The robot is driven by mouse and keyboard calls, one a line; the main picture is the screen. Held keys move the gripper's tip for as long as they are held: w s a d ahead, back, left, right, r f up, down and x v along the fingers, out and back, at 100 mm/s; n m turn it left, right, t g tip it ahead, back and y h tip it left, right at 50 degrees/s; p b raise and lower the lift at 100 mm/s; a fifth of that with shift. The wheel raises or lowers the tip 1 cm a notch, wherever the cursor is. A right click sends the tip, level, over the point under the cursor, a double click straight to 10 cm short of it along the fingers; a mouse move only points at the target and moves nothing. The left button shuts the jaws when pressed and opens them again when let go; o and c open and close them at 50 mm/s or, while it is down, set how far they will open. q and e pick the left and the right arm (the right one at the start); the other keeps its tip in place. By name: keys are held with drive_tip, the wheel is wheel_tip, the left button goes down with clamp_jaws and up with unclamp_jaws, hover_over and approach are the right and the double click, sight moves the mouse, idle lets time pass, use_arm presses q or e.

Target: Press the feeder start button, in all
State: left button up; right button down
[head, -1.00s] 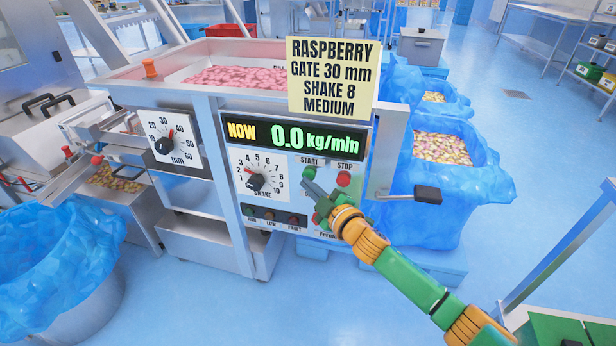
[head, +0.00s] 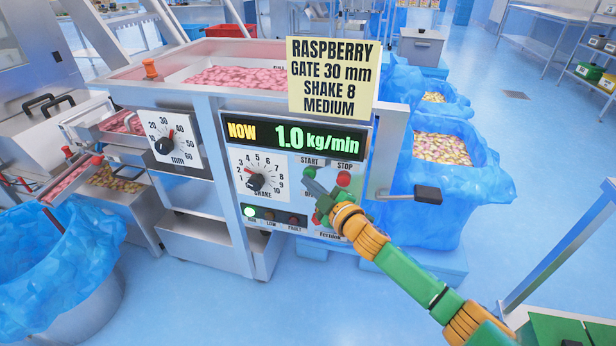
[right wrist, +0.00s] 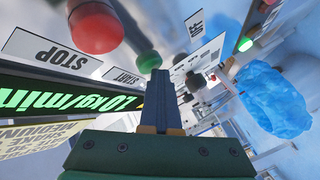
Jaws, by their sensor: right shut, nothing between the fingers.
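The green start button (head: 309,172) sits under the START label on the feeder's front panel. In the right wrist view the green button (right wrist: 150,62) is right at my fingertips; I cannot tell whether they touch it. My right gripper (head: 307,185) is shut and empty, its tip at the panel just below the button. It also shows in the right wrist view (right wrist: 157,78). The display (head: 295,137) reads 1.0 kg/min. The green run lamp (head: 249,212) is lit. My left gripper is not in view.
The red stop button (head: 344,179) is just right of the start button, with further buttons below, partly hidden by my gripper. A shake dial (head: 255,181) and gate dial (head: 164,144) are at left. A handle (head: 427,193) juts out at right. Blue-lined bins stand on both sides.

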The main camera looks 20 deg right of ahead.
drive_tip(key=shift+s+a+p, duration=0.4)
drive_tip(key=shift+s+a, duration=0.1)
drive_tip(key=shift+s, duration=0.25)
drive_tip(key=s+a+p, duration=0.1)
drive_tip(key=s, duration=0.1)
drive_tip(key=s+a, duration=0.1)
drive_tip(key=s, duration=0.1)
drive_tip(key=shift+a+p, duration=0.4)
idle(0.4)
